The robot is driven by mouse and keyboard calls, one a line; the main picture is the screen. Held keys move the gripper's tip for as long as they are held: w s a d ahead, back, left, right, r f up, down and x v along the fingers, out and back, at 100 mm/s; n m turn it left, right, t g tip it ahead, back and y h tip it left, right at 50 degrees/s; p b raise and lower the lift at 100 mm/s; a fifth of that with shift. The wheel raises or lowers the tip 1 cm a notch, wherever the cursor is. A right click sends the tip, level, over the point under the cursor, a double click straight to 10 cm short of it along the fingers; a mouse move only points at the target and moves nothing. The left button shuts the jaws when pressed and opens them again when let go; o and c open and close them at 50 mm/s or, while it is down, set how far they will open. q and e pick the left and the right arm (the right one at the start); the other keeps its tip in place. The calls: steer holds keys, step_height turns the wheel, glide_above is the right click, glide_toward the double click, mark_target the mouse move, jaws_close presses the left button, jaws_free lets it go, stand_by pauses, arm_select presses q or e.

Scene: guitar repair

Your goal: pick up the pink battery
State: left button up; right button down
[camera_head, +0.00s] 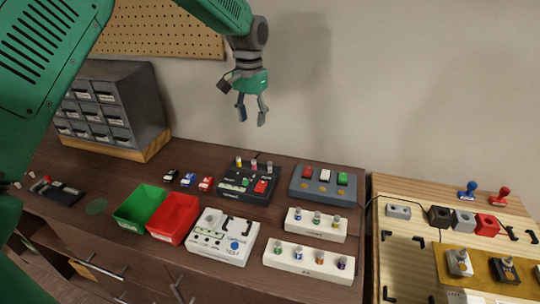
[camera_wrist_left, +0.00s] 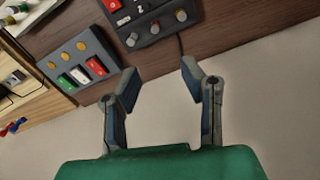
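My left gripper (camera_head: 252,112) hangs high in front of the wall, above and behind the dark table. Its fingers are apart and empty; they also show in the left wrist view (camera_wrist_left: 160,90). A small pink-topped cylinder (camera_head: 254,164), which may be the pink battery, stands at the back of a black device (camera_head: 228,187), between a yellow and a pale one. In the left wrist view the device (camera_wrist_left: 148,20) lies beyond the fingertips, and the cylinder colours are unclear. Another purplish cylinder (camera_head: 342,263) stands in the front white rack (camera_head: 290,265). My right gripper is out of view.
A grey button panel (camera_head: 308,194) and a second white rack (camera_head: 301,230) stand near the black device. Green (camera_head: 140,204) and red (camera_head: 172,222) bins and a white box (camera_head: 211,244) are in front. A drawer cabinet (camera_head: 137,103) stands left. The air around the gripper is clear.

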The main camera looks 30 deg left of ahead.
arm_select(q)
glide_above(255, 161)
steer(key=f, duration=0.8)
steer(key=shift+w+a, duration=0.1)
steer(key=shift+w, duration=0.3)
steer(key=shift+s+f, duration=0.15)
steer(key=shift+f, duration=0.05)
steer(key=f, duration=0.2)
steer(key=a+f, duration=0.1)
steer(key=f, duration=0.2)
steer(key=shift+s+f+p, duration=0.1)
steer(key=shift+f+p, duration=0.05)
steer(key=shift+p, duration=0.2)
steer(key=shift+d, duration=0.35)
steer(key=shift+c, duration=0.4)
steer(key=shift+s+d+r, duration=0.1)
steer(key=shift+d+r, duration=0.05)
steer(key=shift+r, duration=0.1)
jaws_close()
